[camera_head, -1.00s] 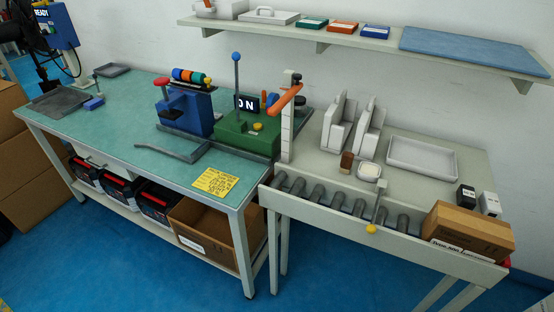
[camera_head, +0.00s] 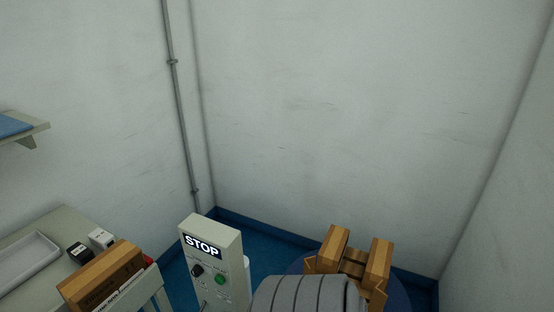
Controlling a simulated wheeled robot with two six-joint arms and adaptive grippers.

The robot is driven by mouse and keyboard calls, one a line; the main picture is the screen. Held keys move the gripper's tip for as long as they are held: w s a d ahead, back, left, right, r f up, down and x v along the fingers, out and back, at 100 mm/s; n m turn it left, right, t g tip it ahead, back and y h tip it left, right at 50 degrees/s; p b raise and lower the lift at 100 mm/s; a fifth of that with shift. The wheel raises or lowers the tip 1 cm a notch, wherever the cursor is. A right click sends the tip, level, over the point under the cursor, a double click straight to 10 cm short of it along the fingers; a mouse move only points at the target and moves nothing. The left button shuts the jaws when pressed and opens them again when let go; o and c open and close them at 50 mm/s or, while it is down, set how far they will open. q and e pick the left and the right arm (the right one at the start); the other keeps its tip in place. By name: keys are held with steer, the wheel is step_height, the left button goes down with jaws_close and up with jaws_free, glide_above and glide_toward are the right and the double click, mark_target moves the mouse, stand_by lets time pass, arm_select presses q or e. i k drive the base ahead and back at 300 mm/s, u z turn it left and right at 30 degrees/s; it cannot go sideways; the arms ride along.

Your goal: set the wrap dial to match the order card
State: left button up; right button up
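A grey-white control box (camera_head: 212,262) stands at the lower middle of the head view. It has a black sign reading STOP (camera_head: 202,247). Below the sign are a black knob (camera_head: 197,271) on the left and a green button (camera_head: 220,279) on the right. The small marks around the knob are too small to read. I cannot tell from this view whether the knob is the wrap dial. No order card can be made out. Neither of my grippers is in view.
A cardboard box (camera_head: 100,278) sits at the lower left beside the tray (camera_head: 24,262) and small black and white blocks. Wooden blocks (camera_head: 352,258) and a grey ribbed roll-like shape (camera_head: 308,294) are at the bottom right. Bare walls (camera_head: 330,110) meet in corners behind.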

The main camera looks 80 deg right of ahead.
mark_target(196, 270)
steer(key=z, duration=2.4)
steer(key=i, duration=0.15)
steer(key=u, duration=0.25)
steer(key=k, duration=0.3)
steer(key=u, duration=0.05)
